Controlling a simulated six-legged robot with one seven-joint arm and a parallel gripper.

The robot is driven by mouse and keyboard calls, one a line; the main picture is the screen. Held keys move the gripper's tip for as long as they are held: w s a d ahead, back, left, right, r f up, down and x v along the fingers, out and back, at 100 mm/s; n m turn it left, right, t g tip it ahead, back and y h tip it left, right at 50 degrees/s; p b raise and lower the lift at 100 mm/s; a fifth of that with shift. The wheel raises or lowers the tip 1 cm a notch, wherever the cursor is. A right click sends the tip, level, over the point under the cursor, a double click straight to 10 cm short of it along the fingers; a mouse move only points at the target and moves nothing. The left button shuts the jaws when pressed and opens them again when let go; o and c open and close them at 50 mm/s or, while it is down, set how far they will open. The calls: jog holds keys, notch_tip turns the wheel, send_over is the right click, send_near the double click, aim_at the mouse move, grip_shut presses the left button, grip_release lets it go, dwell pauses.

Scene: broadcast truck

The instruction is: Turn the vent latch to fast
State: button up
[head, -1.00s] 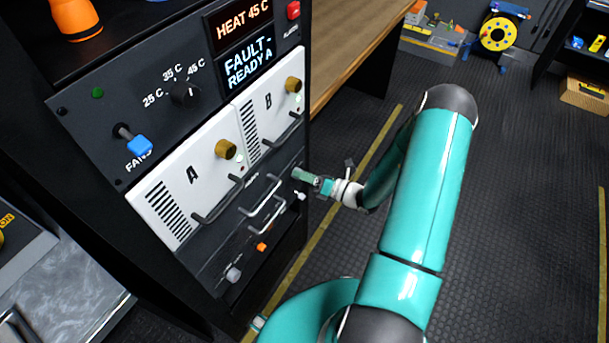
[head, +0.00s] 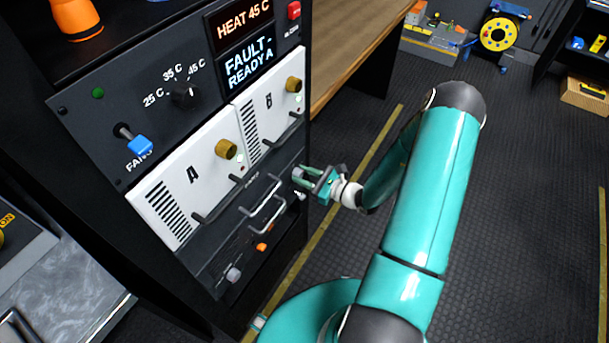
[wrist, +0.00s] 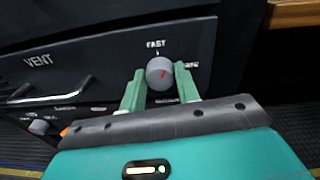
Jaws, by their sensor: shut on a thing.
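The vent latch is a round grey knob (wrist: 155,73) on a dark panel marked VENT, seen in the wrist view. My gripper (head: 303,175) is at the right end of the lower panel in the head view. Its two green fingers are shut on the knob from left and right. The knob is mostly hidden in the head view.
Metal handles (head: 265,216) stick out of the panel left of my gripper. A smaller grey knob (wrist: 39,127) and an orange piece (head: 261,246) sit lower on the rack. A wooden bench top (head: 350,55) is behind to the right. The floor right of the rack is clear.

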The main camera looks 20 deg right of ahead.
jog(key=n, duration=0.5)
jog(key=shift+a+r+h, duration=0.1)
jog(key=shift+h, duration=0.2)
jog(key=shift+n, duration=0.3)
jog(key=o, duration=1)
jog(key=shift+c, duration=0.2)
jog(key=f+v, duration=0.1)
jog(key=v, duration=1.2)
jog(key=shift+s+r, duration=0.35)
jog(key=shift+s, duration=0.1)
